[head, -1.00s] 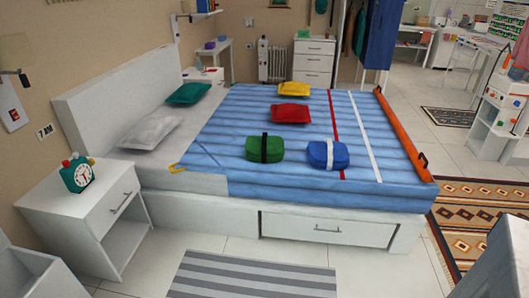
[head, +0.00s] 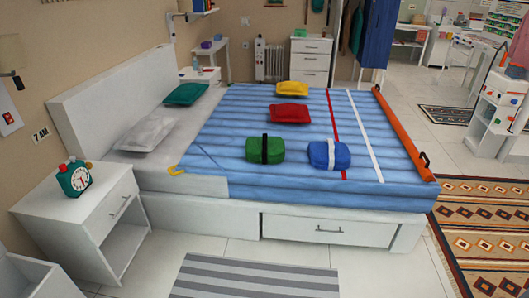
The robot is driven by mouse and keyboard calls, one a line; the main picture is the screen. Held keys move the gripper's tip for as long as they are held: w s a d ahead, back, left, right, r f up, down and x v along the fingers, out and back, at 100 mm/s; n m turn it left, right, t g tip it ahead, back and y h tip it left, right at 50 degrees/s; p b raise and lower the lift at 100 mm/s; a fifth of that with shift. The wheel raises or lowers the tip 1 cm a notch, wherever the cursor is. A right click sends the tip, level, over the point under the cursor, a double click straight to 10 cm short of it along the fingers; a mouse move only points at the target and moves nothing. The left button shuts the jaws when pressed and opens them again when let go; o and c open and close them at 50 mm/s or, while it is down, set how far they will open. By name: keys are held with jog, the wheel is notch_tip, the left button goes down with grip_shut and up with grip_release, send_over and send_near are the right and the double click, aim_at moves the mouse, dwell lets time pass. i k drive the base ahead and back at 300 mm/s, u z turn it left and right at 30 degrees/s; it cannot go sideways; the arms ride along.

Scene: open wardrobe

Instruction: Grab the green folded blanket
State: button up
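The green folded blanket (head: 254,150) lies on the blue striped bed cover (head: 230,120), near the bed's front side. A dark band runs across its middle. A blue folded blanket (head: 339,155) with a white band lies to its right, a small gap apart. A red cushion (head: 290,114) lies behind them. My gripper does not show in the head view.
The bed's front has a drawer (head: 328,231), shut. A white nightstand (head: 88,222) with a teal alarm clock (head: 75,178) stands at left. A grey striped rug (head: 245,278) lies on the floor before the bed. An orange roll (head: 402,133) lines the bed's right edge.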

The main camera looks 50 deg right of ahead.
aim_at(264, 150)
jog(key=z, duration=0.1)
jog(key=i, duration=1)
jog(key=u, duration=0.05)
